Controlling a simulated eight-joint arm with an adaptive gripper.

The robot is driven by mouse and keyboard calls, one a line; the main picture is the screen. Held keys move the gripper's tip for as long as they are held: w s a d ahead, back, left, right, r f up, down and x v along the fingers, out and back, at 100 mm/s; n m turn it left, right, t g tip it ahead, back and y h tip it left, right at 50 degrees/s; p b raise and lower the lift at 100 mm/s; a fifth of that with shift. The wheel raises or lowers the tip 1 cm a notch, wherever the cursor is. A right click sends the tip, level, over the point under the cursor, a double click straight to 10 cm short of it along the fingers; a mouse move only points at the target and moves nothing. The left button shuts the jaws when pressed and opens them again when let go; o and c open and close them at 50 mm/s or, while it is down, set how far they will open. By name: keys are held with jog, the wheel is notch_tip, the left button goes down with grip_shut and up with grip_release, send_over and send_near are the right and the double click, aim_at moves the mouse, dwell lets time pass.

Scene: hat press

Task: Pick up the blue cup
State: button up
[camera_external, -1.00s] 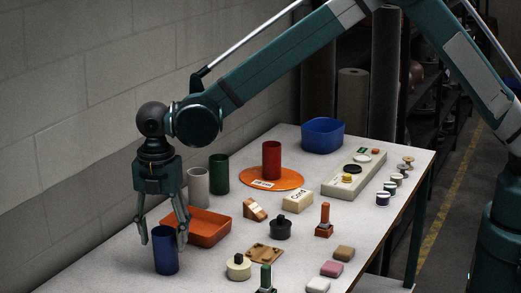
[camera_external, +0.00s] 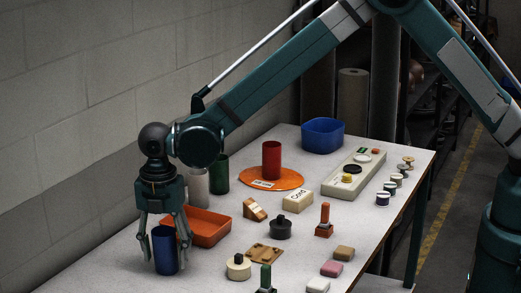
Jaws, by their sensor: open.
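The blue cup (camera_external: 165,252) stands upright on the table at the near left. My gripper (camera_external: 166,256) points straight down over it and is open. One finger is at the cup's left side and the other at its right side, with the fingertips below the cup's rim. Whether the fingers touch the cup I cannot tell.
An orange tray (camera_external: 210,234) lies close to the right of the cup. White (camera_external: 196,188) and green (camera_external: 219,174) cups stand behind it. A red cup (camera_external: 271,160) stands on an orange disc (camera_external: 287,181). A cream round block (camera_external: 238,271) is at the near right.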

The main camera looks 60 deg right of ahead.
jog(key=c, duration=1)
jog(key=shift+r, duration=5)
